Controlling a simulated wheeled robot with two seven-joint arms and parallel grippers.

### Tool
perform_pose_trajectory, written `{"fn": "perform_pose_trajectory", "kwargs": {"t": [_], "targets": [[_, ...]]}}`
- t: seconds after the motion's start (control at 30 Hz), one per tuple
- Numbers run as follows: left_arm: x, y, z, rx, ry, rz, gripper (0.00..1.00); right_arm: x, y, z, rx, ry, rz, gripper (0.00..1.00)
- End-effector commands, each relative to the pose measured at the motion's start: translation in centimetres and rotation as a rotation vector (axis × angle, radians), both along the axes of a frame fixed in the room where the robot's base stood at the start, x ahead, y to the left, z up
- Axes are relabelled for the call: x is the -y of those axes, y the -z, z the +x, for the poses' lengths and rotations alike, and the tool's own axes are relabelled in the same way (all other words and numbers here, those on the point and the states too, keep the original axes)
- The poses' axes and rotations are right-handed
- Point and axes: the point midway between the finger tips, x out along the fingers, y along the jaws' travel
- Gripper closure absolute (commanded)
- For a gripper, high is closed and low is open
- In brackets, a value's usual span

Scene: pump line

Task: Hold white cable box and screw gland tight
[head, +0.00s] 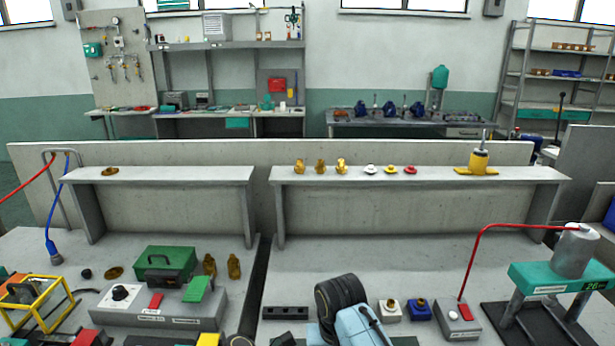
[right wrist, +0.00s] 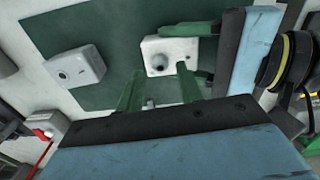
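The white cable box (right wrist: 181,48) sits on a dark green mat in the right wrist view, with a round opening on its face. My left gripper comes in from the right there; a green finger (right wrist: 186,28) lies along the box's upper side. Its other finger cannot be made out, so its grip is unclear. My right gripper (right wrist: 158,88) has two green fingers spread apart, tips near the box's lower edge. A small grey round part (right wrist: 149,103), possibly the gland, shows between them; I see no finger touching it. Neither gripper's fingers show in the head view.
A grey-white box (right wrist: 75,68) lies left of the cable box. In the head view, a white box (head: 389,314), a blue box (head: 419,313) and a grey box with a red top (head: 458,322) stand in a row. A green press stand (head: 550,278) is at right. A low shelf (head: 420,177) runs behind.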

Motion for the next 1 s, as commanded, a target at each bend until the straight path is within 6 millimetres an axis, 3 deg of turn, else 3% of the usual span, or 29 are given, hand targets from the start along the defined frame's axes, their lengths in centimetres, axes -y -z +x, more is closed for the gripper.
{"fn": "perform_pose_trajectory", "kwargs": {"t": [0.5, 0.9, 1.0], "targets": [[-0.1, 0.5, -0.3, -0.008, 0.002, 0.007, 0.61, -0.1, 2.5, 0.0, -0.001, 0.000, 0.000, 0.63], [-0.1, 0.5, -0.3, -0.008, 0.002, 0.007, 0.61, -0.1, 2.6, 0.0, 0.000, 0.000, 0.000, 0.63], [-0.1, 0.5, -0.3, -0.008, 0.002, 0.007, 0.61, -0.1, 2.6, 0.0, 0.000, 0.000, 0.000, 0.75]]}}
